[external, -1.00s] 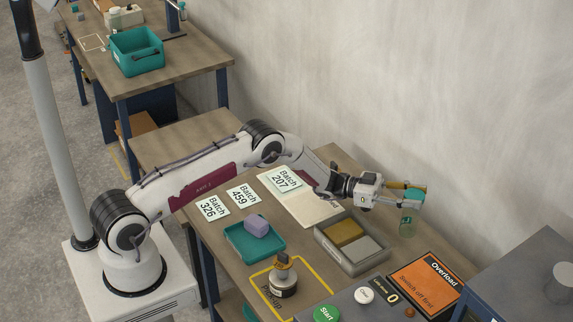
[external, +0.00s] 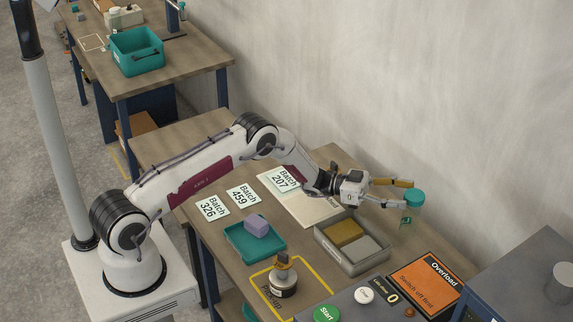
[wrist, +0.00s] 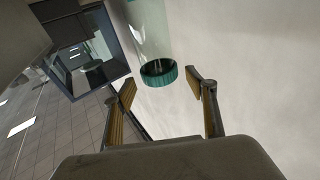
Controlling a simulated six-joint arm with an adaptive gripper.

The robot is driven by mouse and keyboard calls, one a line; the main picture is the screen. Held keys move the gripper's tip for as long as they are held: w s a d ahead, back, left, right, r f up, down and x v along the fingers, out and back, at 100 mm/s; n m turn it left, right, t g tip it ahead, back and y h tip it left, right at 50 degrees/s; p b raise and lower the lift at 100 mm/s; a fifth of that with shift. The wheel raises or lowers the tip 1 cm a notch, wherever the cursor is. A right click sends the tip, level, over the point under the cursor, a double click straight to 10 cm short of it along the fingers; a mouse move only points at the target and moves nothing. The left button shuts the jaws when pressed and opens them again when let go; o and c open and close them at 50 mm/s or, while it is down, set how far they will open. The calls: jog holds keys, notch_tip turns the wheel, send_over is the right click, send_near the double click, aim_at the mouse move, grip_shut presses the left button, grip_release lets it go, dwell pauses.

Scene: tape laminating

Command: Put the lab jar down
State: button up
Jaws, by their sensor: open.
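The lab jar, clear glass with a teal lid (external: 414,197), is at the far right of the workbench near the wall. Its body is see-through and hard to make out, with a small teal label. It also shows in the wrist view (wrist: 159,72), just beyond the fingertips. My gripper (external: 409,194) is open, its fingers spread apart at the height of the lid. In the wrist view, my gripper (wrist: 164,86) has nothing between its fingers. The jar looks upright; I cannot see its base clearly.
A grey two-part tray (external: 350,262) lies left of the jar, with a teal tray (external: 238,247) further left. A dark panel with an orange Overload sign (external: 428,283) and a green Start button (external: 326,313) is in front. The wall (external: 480,150) rises close behind.

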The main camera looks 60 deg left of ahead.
jog(key=shift+v, duration=1.7)
jog(key=w+a+r+n+t+y, duration=0.2)
jog(key=w+a+r+y, duration=0.15)
jog(key=r, duration=0.55)
jog(key=w+a+r+n+t+y, duration=0.1)
jog(key=w+a+r+y, duration=0.15)
jog(key=r+y, duration=0.4)
jog(key=s+a+r+n+y, duration=0.5)
jog(key=s+r, duration=0.4)
jog(key=r, duration=0.5)
jog(key=s+a+n+g+y, duration=0.25)
jog(key=s+g, duration=0.35)
jog(key=s, duration=2.6)
jog(key=s+d+f+g, duration=0.1)
jog(key=s+d+f, duration=0.1)
jog(key=s, duration=0.5)
jog(key=s+d+f+g+h, duration=0.1)
jog(key=s+d+f, duration=0.1)
jog(key=s, duration=0.6)
jog(key=shift+s+d+f+g, duration=0.25)
jog(key=shift+f+g, duration=0.15)
jog(key=shift+f, duration=0.5)
